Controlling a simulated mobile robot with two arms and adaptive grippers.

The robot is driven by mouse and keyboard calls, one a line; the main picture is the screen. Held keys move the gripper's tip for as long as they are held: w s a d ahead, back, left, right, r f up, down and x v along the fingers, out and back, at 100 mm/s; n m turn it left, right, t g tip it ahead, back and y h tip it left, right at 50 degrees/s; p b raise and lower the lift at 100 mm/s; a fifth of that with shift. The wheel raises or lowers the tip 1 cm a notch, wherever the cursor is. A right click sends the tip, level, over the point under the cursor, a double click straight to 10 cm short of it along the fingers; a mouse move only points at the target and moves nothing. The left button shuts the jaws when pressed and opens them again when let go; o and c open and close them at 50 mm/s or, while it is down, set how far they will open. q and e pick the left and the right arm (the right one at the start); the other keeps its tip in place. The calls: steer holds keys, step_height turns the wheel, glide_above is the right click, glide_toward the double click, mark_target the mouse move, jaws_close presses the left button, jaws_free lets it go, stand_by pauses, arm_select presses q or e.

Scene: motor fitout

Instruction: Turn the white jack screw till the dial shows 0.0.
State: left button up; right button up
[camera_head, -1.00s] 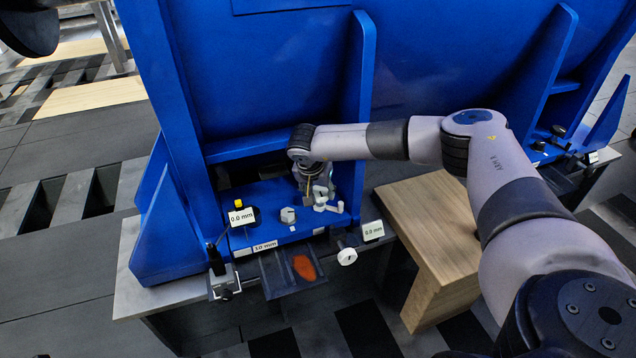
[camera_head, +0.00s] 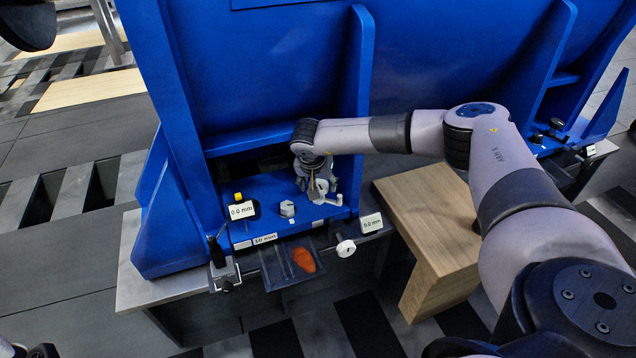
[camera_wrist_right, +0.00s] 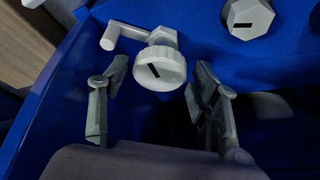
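A white knurled knob with a black mark (camera_wrist_right: 160,68) sits on a hex part with an L-shaped arm in the right wrist view. My right gripper (camera_wrist_right: 155,100) is open, its fingers apart on either side below the knob, touching nothing visible. In the head view the right gripper (camera_head: 318,186) is over the blue base's right part, partly hiding these white pieces. Another white round knob (camera_head: 345,248) protrudes at the front edge; I cannot tell which is the jack screw. Two dials, left (camera_head: 241,211) and right (camera_head: 371,222), appear to read 0.0 mm.
A white hex head (camera_head: 287,208) stands left of the gripper and shows in the wrist view (camera_wrist_right: 247,17). A tray with an orange patch (camera_head: 303,260) is at the front. A tall blue rib (camera_head: 358,100) rises behind the gripper. A wooden block (camera_head: 425,215) stands at right.

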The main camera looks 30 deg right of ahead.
steer(key=shift+o, duration=0.7)
steer(key=v, duration=1.2)
steer(key=shift+f, duration=0.1)
stand_by(1.2)
